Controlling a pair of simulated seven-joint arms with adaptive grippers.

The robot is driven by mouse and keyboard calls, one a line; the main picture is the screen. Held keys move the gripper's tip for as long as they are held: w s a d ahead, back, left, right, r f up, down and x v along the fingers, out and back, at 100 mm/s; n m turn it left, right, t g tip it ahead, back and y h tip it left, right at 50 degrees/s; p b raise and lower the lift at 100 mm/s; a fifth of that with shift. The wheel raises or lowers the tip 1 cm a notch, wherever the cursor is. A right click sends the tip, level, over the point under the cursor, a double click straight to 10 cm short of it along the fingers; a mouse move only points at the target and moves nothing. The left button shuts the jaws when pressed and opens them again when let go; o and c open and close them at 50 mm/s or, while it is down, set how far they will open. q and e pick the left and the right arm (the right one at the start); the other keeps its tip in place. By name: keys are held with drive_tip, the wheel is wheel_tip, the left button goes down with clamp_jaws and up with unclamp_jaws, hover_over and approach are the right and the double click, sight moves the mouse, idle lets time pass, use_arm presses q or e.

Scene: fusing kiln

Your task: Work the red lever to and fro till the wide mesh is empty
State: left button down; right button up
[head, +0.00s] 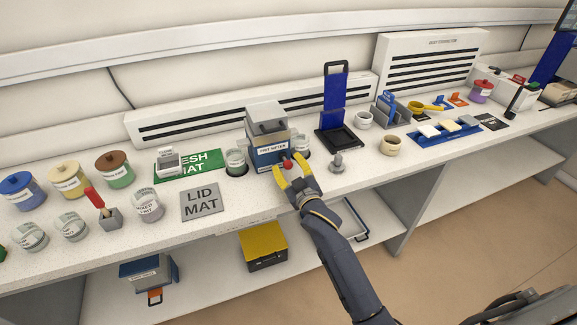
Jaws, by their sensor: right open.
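The grey and blue frit meter (266,155) stands near the middle of the counter in the head view. The lever's red knob (287,164) sticks out at its lower front right. My right gripper (291,170) is open, with its yellow fingers on either side of the red knob; I cannot tell whether they touch it.
A grey lid mat (202,202) and a green mesh mat (203,157) lie left of the meter. Lidded jars (115,168) line the left. A grey weight-like piece (337,164), a tan cup (390,145) and a blue-backed black stand (336,110) are to the right.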

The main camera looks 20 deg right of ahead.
idle(0.3)
clamp_jaws()
drive_tip(key=shift+f, duration=0.15)
idle(0.3)
